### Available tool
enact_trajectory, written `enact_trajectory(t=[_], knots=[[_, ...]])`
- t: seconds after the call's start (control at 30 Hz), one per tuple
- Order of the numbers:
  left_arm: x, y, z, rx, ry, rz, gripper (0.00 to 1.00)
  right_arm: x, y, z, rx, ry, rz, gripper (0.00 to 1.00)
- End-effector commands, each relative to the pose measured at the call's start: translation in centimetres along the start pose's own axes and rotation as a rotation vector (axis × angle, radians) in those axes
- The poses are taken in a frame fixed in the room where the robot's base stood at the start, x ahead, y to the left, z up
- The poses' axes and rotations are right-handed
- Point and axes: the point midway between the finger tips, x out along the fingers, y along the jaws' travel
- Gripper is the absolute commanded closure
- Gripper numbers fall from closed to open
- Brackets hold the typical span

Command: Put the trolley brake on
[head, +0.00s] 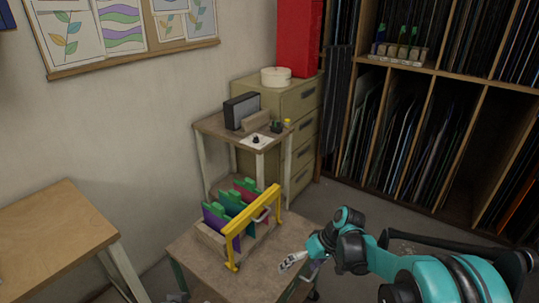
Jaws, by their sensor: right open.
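The trolley (262,272) stands at the bottom centre, with a worn brown top and dark green legs. A dark caster shows partly below its right side; I cannot make out the brake. A wooden carrier (210,236) with a yellow frame and several coloured sheets stands on the trolley top. My right gripper (291,262) reaches in from the right, open and empty, with its pale fingers over the trolley's right part in the picture. I cannot tell whether it touches the trolley. My left gripper is out of view.
A pale-legged wooden table (55,235) stands at left. A small side table (212,125) with a dark box stands behind the trolley, beside a drawer cabinet (302,104). A tall rack (440,75) of sheets fills the right back. Some grey floor is free before the rack.

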Motion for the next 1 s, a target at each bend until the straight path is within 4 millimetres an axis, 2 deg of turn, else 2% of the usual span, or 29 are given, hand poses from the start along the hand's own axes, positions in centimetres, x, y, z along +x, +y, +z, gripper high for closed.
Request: enact_trajectory(t=[0.03, 0.2, 0.5, 0.73, 0.87, 0.93, 1.0], knots=[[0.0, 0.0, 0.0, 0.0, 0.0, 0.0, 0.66, -1.6, -0.9, 0.9, 0.02, 0.02, 0.041, 0.0], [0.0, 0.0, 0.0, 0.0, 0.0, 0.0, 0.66, -6.1, -2.4, 3.8, 0.087, 0.103, 0.185, 0.0], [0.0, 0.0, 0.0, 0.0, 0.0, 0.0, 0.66, -11.5, -3.9, 10.7, 0.166, 0.283, 0.411, 0.0], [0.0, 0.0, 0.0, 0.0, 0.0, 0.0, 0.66, -13.2, -3.8, 15.4, 0.19, 0.42, 0.536, 0.0], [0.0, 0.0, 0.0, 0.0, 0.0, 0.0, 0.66, -13.4, -3.6, 16.7, 0.192, 0.467, 0.571, 0.0], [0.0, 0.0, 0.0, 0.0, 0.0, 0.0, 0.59, -13.5, -3.5, 17.0, 0.192, 0.48, 0.581, 0.0], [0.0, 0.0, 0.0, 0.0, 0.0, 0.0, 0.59, -13.6, -3.5, 17.1, 0.193, 0.486, 0.586, 0.0]])
